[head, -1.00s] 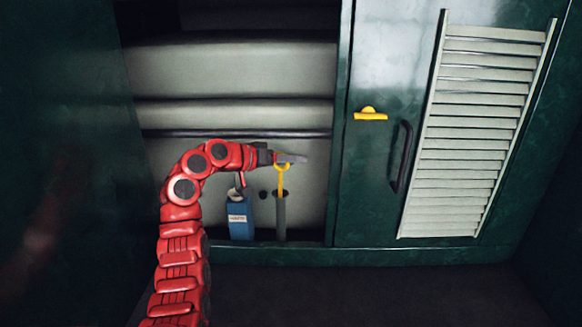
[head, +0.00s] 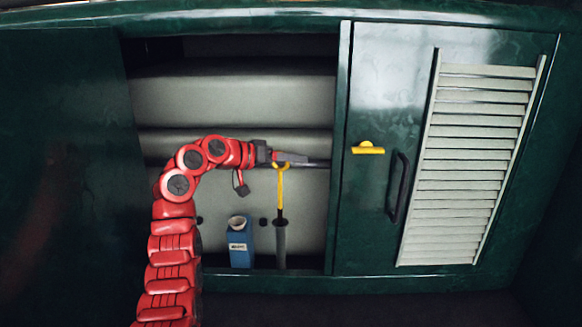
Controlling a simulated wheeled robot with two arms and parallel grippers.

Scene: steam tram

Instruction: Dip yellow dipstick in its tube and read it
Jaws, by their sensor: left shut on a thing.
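The yellow dipstick (head: 280,191) hangs upright from my left gripper (head: 289,158), which is shut on its looped top. Its yellow shaft shows above the tube, and its dark lower end reaches the mouth of the grey tube (head: 280,245). How much of it is inside the tube is hidden. The tube stands upright in the opening of the green cabinet, right of a blue container. My right gripper is not in view.
The blue container (head: 239,244) with an open top and white label stands just left of the tube. The green door (head: 373,215) at right has a dark handle (head: 398,187), a yellow latch (head: 368,148) and pale louvres (head: 470,160). Large grey pipes lie behind.

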